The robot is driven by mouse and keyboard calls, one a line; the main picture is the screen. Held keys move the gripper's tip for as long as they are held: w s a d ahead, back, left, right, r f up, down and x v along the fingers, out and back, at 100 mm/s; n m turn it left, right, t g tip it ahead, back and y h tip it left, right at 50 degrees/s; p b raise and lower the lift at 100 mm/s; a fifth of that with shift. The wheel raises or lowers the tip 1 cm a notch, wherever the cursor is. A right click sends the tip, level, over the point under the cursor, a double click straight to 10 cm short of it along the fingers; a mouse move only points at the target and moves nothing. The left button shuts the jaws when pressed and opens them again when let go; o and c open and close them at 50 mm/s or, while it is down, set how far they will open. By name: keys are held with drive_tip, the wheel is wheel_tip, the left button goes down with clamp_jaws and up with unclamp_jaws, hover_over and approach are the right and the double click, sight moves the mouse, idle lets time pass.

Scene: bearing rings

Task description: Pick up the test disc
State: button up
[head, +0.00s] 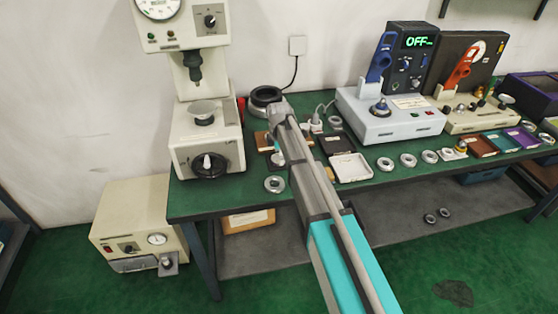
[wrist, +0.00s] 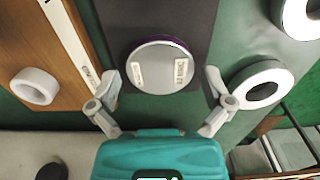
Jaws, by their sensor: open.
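A round, pale grey disc (wrist: 148,78) with two small labels and a purplish edge lies on a dark grey strip in the wrist view. It looks like the test disc; the label text is too small to read surely. My gripper (wrist: 161,84) is open, with one grey finger on each side of the disc's near edge. The fingers stand apart from the disc and nothing is between them but its near part. In the head view my arm covers this spot, so neither the disc nor the fingertips can be made out there.
A wooden board (wrist: 75,85) with a white ring (wrist: 19,91) is on the left in the wrist view. A metal ring (wrist: 236,91) lies close to the right finger. In the head view, a tester (head: 207,130) stands left and a white tray (head: 350,168) right.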

drive_tip(key=shift+c, duration=0.3)
drive_tip(key=c, duration=1)
drive_tip(key=shift+r, duration=0.15)
wheel_tip(320, 180, up, 2)
drive_tip(key=shift+r+p, duration=0.1)
drive_tip(key=shift+p, duration=1.1)
drive_tip(key=s+d+r+p, duration=0.1)
drive_tip(key=s+r+p, duration=0.2)
drive_tip(key=s, duration=0.1)
drive_tip(key=s+d+r+p, duration=0.1)
drive_tip(key=s+r+p, duration=0.3)
drive_tip(key=s, duration=0.1)
drive_tip(key=s+d+r+p, duration=0.1)
drive_tip(key=s+r+p, duration=0.2)
drive_tip(key=s, duration=0.1)
drive_tip(key=shift+s+d+r+p, duration=0.25)
drive_tip(key=shift+d+p, duration=0.05)
drive_tip(key=shift+d, duration=0.1)
